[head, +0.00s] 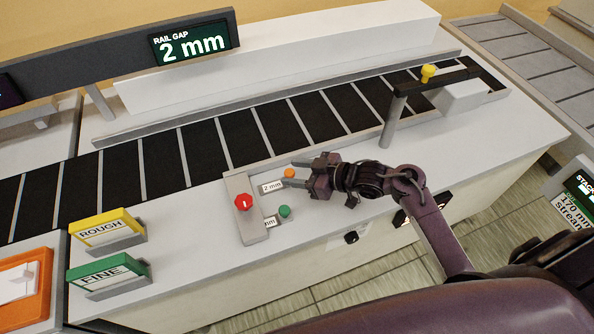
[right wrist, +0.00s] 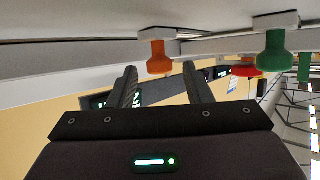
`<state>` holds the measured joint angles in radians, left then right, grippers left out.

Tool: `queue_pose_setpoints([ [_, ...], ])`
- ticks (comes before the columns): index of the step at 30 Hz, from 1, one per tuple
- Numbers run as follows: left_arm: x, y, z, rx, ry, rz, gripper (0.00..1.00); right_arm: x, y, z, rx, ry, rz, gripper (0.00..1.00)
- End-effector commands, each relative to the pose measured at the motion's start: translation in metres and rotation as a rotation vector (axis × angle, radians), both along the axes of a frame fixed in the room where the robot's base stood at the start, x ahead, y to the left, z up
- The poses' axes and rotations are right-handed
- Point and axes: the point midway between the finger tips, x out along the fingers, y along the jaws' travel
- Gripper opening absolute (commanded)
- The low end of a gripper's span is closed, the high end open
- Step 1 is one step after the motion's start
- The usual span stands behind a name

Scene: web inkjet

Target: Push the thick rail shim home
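A white shim plate labelled "2 mm" (head: 270,187) with an orange knob (head: 290,173) lies beside a grey block (head: 241,205) topped by a red knob (head: 243,202). A second shim with a green knob (head: 285,211) lies nearer the front; its label shows only "mm", the number hidden. My right gripper (head: 289,173) is open, its fingertips near the orange knob on either side. In the right wrist view the orange knob (right wrist: 158,58) appears between the two fingers, with no contact visible; the green knob (right wrist: 275,53) is to the right. My left gripper is not in view.
A display (head: 193,45) reads "RAIL GAP 2 mm". A dark belt (head: 195,150) runs behind the shims. ROUGH (head: 105,230) and FINE (head: 110,272) blocks and an orange tray (head: 42,262) are at left. A post with a yellow knob (head: 428,72) stands at right.

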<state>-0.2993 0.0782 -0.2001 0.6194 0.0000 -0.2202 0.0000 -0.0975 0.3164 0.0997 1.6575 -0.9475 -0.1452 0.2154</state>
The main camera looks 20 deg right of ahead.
Motion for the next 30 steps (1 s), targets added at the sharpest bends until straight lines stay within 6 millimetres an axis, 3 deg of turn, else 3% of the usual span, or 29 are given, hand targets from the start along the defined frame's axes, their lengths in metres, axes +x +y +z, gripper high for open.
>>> queue_pose_setpoints([
  [1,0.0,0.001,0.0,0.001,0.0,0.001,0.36,0.0,0.0,0.0,0.0,0.0,0.0,0.39],
  [10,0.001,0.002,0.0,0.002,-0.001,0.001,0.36,0.0,0.0,0.0,0.001,0.001,0.0,0.0],
  [16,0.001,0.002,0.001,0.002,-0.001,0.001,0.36,0.0,0.001,0.0,0.001,0.001,0.0,0.0],
  [24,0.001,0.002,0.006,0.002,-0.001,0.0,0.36,-0.002,0.043,0.001,0.003,0.002,0.002,0.0],
  [30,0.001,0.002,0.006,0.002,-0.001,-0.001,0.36,-0.002,0.049,0.0,0.002,0.002,0.0,0.0],
])
